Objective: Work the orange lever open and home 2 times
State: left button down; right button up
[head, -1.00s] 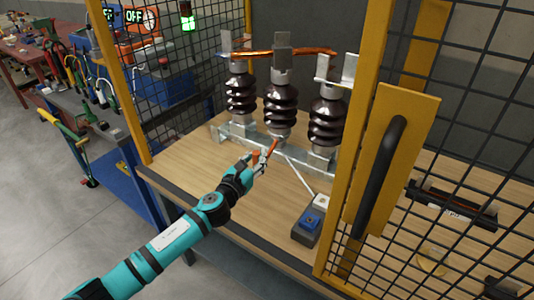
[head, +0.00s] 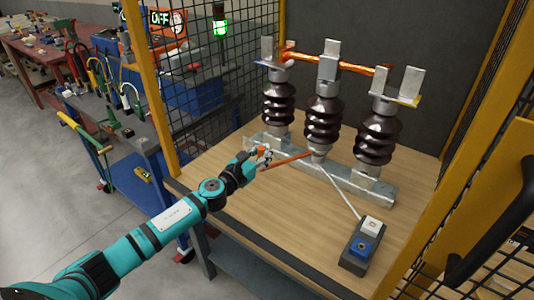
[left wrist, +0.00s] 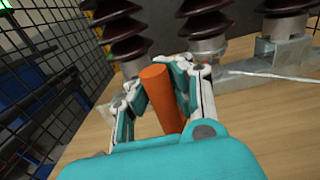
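The orange lever (head: 290,160) reaches left from the foot of the middle insulator (head: 322,122), low over the wooden bench top. Its thick orange grip (left wrist: 160,98) stands between the two fingers of my left gripper in the left wrist view. My left gripper (head: 262,156) is closed around this grip, one finger on each side. A copper-coloured bar (head: 335,62) spans the tops of the insulators, between the left and right posts. The fingers partly hide the grip in the head view. My right gripper is not in view.
A grey box with blue and white buttons (head: 361,246) lies on the bench, right of the lever. A pale rod (head: 342,193) runs between the insulator base and this box. Yellow posts (head: 150,90) and black mesh flank the bench. The front bench top (head: 270,215) is clear.

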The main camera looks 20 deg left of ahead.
pick_arm(q)
jog(key=shift+w+a+f, duration=0.15)
jog(key=shift+a+f, duration=0.1)
jog(key=shift+a, duration=0.5)
jog(key=c, duration=1.9)
grip_release()
jog(key=shift+y, duration=0.4)
jog(key=shift+c, duration=0.2)
jog(key=o, duration=0.5)
jog(key=shift+s+a+r, duration=0.1)
jog(key=shift+s+a, duration=0.1)
jog(key=shift+a, duration=0.1)
jog(key=o, duration=0.3)
jog(key=shift+s+a+r, duration=0.1)
jog(key=s, duration=0.4)
jog(key=s+a, duration=0.1)
jog(key=s, duration=0.2)
jog(key=s+a, duration=0.1)
jog(key=s, duration=0.3)
jog(key=shift+s, duration=0.35)
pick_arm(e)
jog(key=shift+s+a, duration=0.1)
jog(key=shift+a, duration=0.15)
